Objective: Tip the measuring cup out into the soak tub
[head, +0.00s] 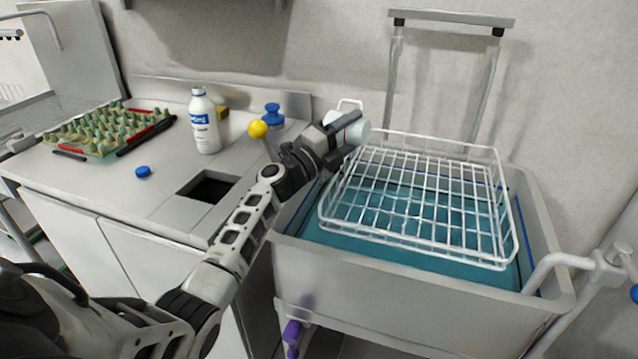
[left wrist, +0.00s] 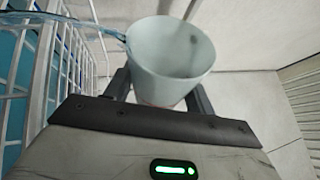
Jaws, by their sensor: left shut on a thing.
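My left gripper (head: 338,144) is shut on the pale measuring cup (head: 357,131) at the back left corner of the soak tub (head: 400,295). The cup is tilted well over onto its side. In the left wrist view the cup (left wrist: 165,65) sits between the fingers, and its inside looks empty apart from a small dark spot. A clear bluish stream (left wrist: 70,22) runs from its rim toward the tub side. The tub holds blue-green liquid (head: 335,232). My right gripper is not in view.
A white wire rack (head: 420,247) sits over the tub. A square opening (head: 205,188) lies in the counter.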

